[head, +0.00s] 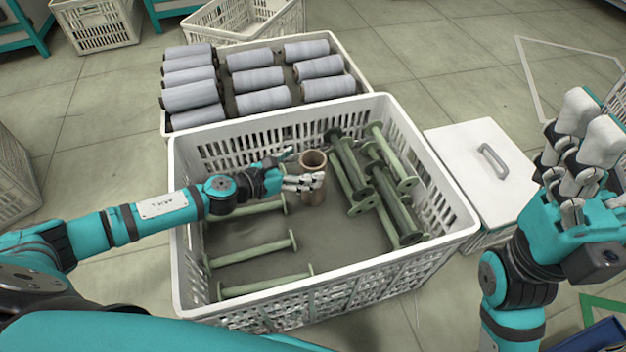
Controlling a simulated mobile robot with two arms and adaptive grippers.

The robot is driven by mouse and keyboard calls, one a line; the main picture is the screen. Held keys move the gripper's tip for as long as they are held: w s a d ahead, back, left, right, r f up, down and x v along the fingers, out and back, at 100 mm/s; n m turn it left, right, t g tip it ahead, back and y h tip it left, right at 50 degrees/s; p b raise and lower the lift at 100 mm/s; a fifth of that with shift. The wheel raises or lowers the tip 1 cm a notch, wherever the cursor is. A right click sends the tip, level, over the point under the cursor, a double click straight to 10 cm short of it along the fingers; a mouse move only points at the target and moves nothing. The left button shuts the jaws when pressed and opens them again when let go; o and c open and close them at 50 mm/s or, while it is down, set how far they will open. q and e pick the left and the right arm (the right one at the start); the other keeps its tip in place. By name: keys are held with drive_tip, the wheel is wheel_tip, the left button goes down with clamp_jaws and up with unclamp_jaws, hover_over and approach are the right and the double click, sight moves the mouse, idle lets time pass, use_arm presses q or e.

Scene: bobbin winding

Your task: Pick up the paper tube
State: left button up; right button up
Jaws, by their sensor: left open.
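A brown paper tube (313,163) stands upright in the middle of the white crate (215,318), its open end facing up. My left gripper (303,182) reaches into the crate from the left. Its white fingers are open at the tube's side and overlap its lower part in the head view; I cannot tell whether they touch it. My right gripper (585,150) is raised at the right, outside the crate, with its fingers pointing up. I cannot tell how far its fingers are spread.
Green bobbins (398,203) lie piled at the crate's right, and several lie at its left. Another crate (362,78) behind holds rows of grey wound spools (259,78). A white lidded box (455,150) stands at the right.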

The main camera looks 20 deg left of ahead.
sight(322, 157)
use_arm(q)
drive_tip(key=b+x, duration=0.1)
drive_tip(key=x, duration=0.3)
drive_tip(key=shift+r, duration=0.1)
drive_tip(key=shift+c, duration=0.4)
drive_tip(key=c, duration=1.5)
drive_tip(key=shift+c, duration=0.2)
